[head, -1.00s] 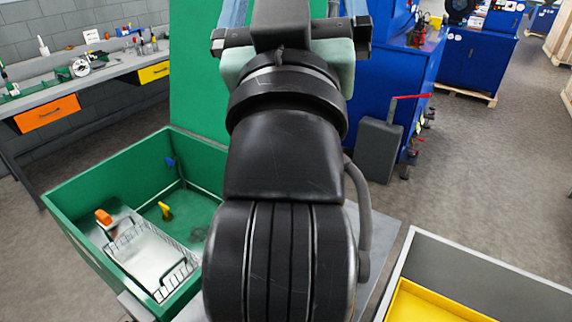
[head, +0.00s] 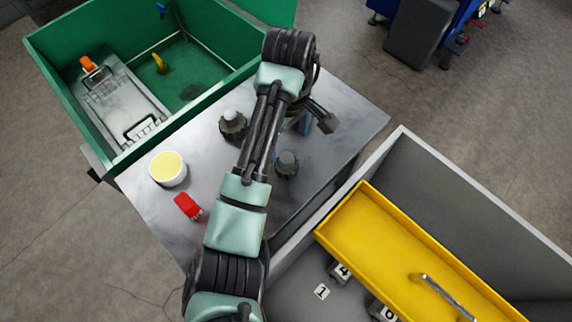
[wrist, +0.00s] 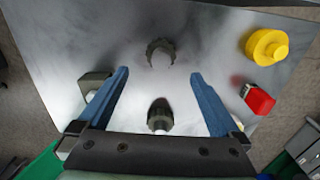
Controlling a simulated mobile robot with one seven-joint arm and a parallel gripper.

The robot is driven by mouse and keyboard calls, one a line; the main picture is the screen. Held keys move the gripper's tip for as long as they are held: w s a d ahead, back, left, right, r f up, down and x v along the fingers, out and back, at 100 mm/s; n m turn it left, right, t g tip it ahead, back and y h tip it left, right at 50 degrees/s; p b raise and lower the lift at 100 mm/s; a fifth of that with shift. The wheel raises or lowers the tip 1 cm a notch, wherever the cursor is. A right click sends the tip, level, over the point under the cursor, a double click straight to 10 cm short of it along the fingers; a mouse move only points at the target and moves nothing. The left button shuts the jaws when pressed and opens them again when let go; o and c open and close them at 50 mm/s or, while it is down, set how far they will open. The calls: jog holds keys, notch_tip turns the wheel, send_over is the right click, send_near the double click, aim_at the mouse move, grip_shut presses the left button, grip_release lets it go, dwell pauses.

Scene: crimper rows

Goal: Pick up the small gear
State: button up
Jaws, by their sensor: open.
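Two dark, toothed gears with grey knobs on top stand on the metal table (head: 345,110). One gear (head: 233,127) is left of my arm, the other (head: 287,165) right of it. The second looks slightly narrower; I cannot firmly tell which is the small one. In the wrist view one gear (wrist: 160,53) lies beyond my fingertips. The nearer one (wrist: 160,117) appears between the blue fingers. My gripper (wrist: 160,76) is open and empty above the table. In the head view my arm mostly hides the fingers.
A red part (head: 187,205) and a round pale yellow-topped piece (head: 168,168) lie left of my arm. A dark grey block (wrist: 93,84) is partly behind my left finger. A green bin (head: 75,115) and a grey bin (head: 490,205) with a yellow tray (head: 375,225) flank the table.

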aim_at(287, 158)
notch_tip(287, 158, down, 3)
jog(key=shift+a+f, duration=0.1)
jog(key=shift+f, duration=2.55)
grip_shut()
